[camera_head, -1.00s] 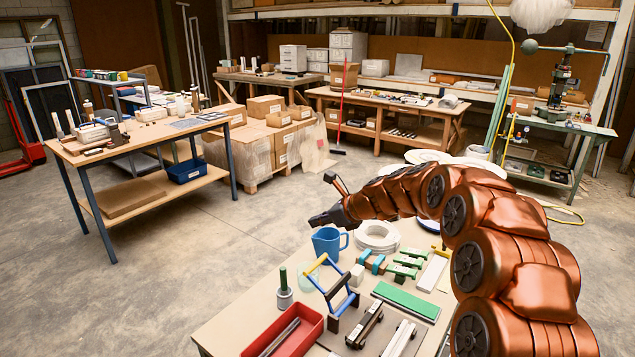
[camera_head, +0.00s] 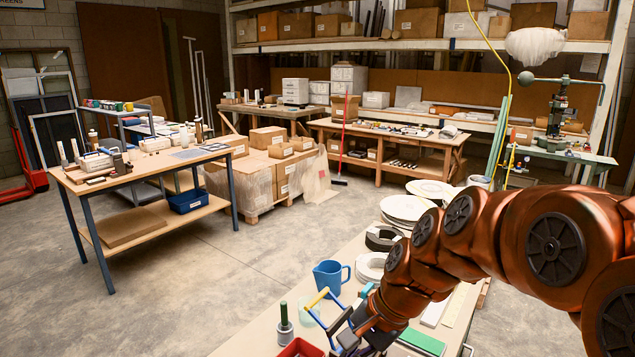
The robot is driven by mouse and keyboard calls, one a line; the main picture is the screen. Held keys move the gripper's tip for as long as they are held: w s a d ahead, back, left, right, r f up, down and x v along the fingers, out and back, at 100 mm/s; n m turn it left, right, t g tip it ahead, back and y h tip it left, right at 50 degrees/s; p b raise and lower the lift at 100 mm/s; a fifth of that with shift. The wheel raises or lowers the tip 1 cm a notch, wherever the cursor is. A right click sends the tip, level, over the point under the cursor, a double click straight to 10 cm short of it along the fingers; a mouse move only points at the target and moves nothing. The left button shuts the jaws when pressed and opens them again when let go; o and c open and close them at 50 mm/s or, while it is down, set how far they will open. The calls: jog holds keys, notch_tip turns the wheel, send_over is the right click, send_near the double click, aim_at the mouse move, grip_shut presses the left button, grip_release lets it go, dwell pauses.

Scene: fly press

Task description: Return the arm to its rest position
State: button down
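My copper-coloured arm reaches in from the right edge and bends down over the near bench (camera_head: 262,335). My gripper (camera_head: 350,338) is a small dark shape at the arm's lower left end, low in the picture. It is over or beside the blue-framed tool with a yellow handle (camera_head: 316,299); I cannot tell whether they touch. The fingers do not show clearly, so I cannot tell if they are open or shut, or whether they hold anything. My arm hides much of the bench's right side.
A blue jug (camera_head: 328,275), a green-handled tool (camera_head: 284,322), a red tray (camera_head: 300,348) and stacked white plates (camera_head: 406,208) stand on the near bench. The green fly press (camera_head: 556,115) stands at the back right. The floor (camera_head: 180,280) to the left is clear.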

jog(key=s+d+f+n+g+h, duration=0.1)
jog(key=s+d+n, duration=0.3)
jog(key=s, duration=0.7)
jog(key=s+d+f+n+g+h, duration=0.1)
jog(key=s+d+n+h, duration=0.3)
jog(key=s+d, duration=0.4)
jog(key=s+f, duration=0.1)
jog(key=s, duration=0.2)
jog(key=shift+s+d+f+n+g, duration=0.3)
jog(key=shift+d+f+n, duration=0.05)
jog(key=shift+n, duration=0.05)
